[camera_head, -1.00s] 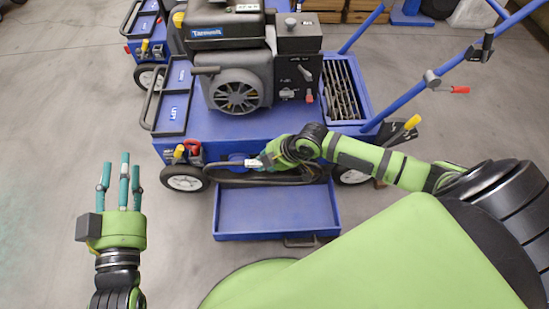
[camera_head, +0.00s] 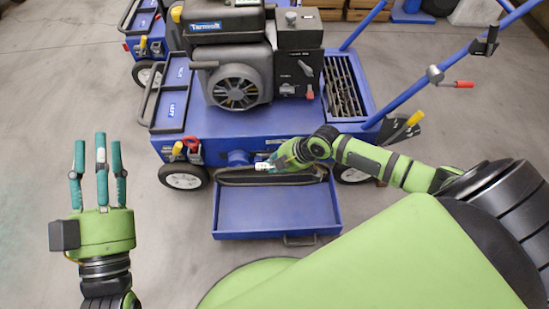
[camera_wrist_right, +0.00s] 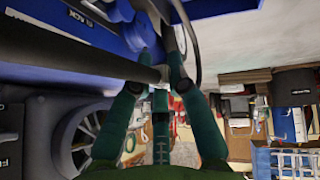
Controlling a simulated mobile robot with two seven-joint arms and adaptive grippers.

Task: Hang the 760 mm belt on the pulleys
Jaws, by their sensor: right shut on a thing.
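The dark belt (camera_head: 235,180) is a long, flat loop in front of the blue machine, above its pulled-out tray. A white tag (camera_head: 263,167) shows near my right fingers. My right gripper (camera_head: 276,164) is shut on the belt. In the right wrist view a dark band (camera_wrist_right: 75,62) runs to the right gripper's fingers (camera_wrist_right: 155,80). A round blue part (camera_head: 238,157), perhaps a pulley, shows on the machine's front behind the belt. Whether the belt touches any pulley cannot be told. My left gripper (camera_head: 97,152) is open and empty, well left of the machine, fingers spread.
The blue tray (camera_head: 278,212) sticks out below the belt. The machine carries an engine (camera_head: 228,60), a left side tray (camera_head: 173,104) and a slatted bin (camera_head: 343,90). Wheels (camera_head: 184,176) stand at its front. A second machine (camera_head: 145,35) is behind. Grey floor is clear at left.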

